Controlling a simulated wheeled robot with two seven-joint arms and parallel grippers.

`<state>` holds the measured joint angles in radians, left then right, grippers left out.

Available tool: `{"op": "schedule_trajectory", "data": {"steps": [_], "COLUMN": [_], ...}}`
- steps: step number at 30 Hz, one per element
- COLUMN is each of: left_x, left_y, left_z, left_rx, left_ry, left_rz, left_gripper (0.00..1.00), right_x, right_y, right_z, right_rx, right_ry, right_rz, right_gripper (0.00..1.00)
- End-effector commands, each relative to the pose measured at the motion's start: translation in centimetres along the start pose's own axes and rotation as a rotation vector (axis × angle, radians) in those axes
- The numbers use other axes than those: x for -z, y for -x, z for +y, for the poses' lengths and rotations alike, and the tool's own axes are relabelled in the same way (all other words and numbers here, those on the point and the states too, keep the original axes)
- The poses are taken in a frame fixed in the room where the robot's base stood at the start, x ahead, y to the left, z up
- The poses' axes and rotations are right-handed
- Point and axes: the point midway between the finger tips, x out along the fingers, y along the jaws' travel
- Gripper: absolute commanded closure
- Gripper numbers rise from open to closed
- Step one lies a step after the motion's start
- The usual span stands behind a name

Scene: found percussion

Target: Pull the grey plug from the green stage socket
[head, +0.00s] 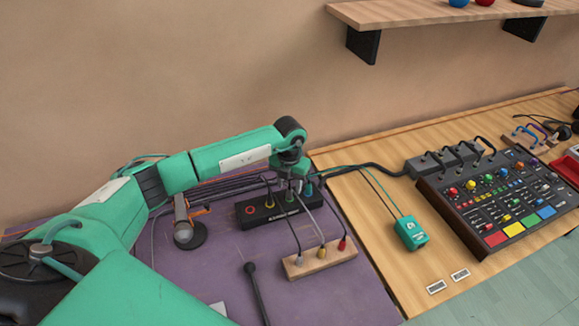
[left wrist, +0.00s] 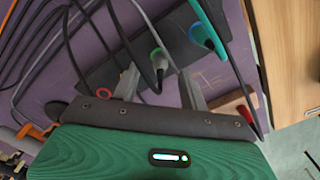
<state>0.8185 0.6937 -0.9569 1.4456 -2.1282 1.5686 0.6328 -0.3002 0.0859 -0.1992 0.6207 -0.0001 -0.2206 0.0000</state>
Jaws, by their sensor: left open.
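The black stage box (head: 262,216) lies on the purple cloth with a row of coloured sockets. The green socket (head: 289,197) has a plug standing in it, with a cable attached; my gripper partly hides it in the head view. In the left wrist view, the green socket's ring (left wrist: 156,52) and the plug (left wrist: 160,68) show between my fingers. My left gripper (head: 291,183) is open right above the box, its fingers (left wrist: 158,88) on either side of the plug, contact not clear. My right gripper is out of view.
A wooden block (head: 318,262) with grey, yellow and red plugs lies in front. Cables run around the stage box.

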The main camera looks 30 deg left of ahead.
Motion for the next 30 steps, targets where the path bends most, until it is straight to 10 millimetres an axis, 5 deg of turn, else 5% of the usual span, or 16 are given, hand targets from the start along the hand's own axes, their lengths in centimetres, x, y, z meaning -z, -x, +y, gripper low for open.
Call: {"op": "schedule_trajectory", "data": {"steps": [7,18,25,30], "left_x": [0.0,0.0,0.0,0.0], "left_y": [-2.9,-3.6,-3.6,-3.5], "left_z": [0.0,0.0,0.0,0.0], "left_rx": [0.0,0.0,0.0,0.0], "left_ry": [0.001,-0.001,-0.001,-0.001], "left_rz": [0.001,0.0,0.0,-0.001], "left_gripper": [0.56,0.56,0.97,1.0], "right_x": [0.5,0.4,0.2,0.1], "right_y": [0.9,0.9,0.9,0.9], "right_z": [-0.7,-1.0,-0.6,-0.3], "right_rx": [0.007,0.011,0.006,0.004], "right_ry": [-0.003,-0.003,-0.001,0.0], "right_rz": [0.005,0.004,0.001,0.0], "right_gripper": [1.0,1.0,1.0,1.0]}}
